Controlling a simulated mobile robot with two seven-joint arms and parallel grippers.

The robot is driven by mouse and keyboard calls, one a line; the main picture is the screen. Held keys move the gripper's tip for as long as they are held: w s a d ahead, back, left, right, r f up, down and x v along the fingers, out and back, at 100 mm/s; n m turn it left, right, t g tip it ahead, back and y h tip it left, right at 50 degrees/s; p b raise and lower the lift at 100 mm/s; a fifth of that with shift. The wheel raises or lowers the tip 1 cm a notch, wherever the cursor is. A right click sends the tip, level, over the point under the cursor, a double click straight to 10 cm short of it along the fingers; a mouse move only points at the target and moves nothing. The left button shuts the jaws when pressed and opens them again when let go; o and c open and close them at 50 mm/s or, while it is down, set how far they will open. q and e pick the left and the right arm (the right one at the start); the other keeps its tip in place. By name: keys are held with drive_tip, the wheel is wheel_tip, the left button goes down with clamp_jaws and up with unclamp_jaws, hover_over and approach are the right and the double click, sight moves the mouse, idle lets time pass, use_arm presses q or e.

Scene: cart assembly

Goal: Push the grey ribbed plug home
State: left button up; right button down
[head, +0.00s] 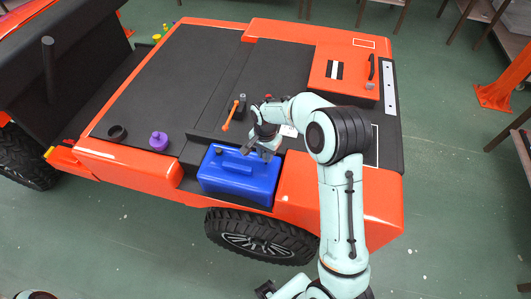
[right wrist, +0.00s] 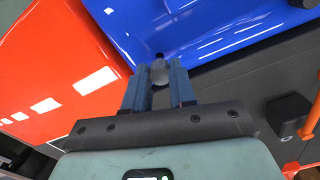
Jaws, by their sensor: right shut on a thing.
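The grey ribbed plug (right wrist: 158,71) is between the fingertips of my right gripper (right wrist: 157,88) in the right wrist view, with a small dark part just beyond it. My right gripper is shut on it. In the head view my right gripper (head: 259,152) is over the cart's dark deck at the top edge of the blue canister (head: 238,178). The plug cannot be made out there. I cannot tell how deep the plug sits or whether it is in a hole.
An orange lever (head: 231,114) with a dark block stands just behind my right gripper. A purple knob (head: 158,141) and a black ring (head: 117,132) are on the deck at left. An orange panel with a black handle (head: 371,68) is at the back right.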

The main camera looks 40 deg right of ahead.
use_arm(q)
drive_tip(key=shift+s+f, duration=0.1)
drive_tip(key=shift+f, duration=0.1)
use_arm(e)
drive_tip(key=shift+f, duration=0.25)
use_arm(q)
drive_tip(key=shift+s+f+b, duration=0.5)
drive_tip(key=shift+f+b, duration=0.25)
drive_tip(key=shift+b, duration=0.05)
use_arm(e)
drive_tip(key=shift+f, duration=1.2)
drive_tip(key=c, duration=0.8)
unclamp_jaws()
drive_tip(key=shift+c, duration=0.2)
use_arm(q)
drive_tip(key=shift+w+r+p, duration=0.35)
drive_tip(key=shift+r+p, duration=0.1)
drive_tip(key=shift+r, duration=0.1)
use_arm(e)
wheel_tip(320, 180, up, 13)
drive_tip(key=shift+r, duration=0.2)
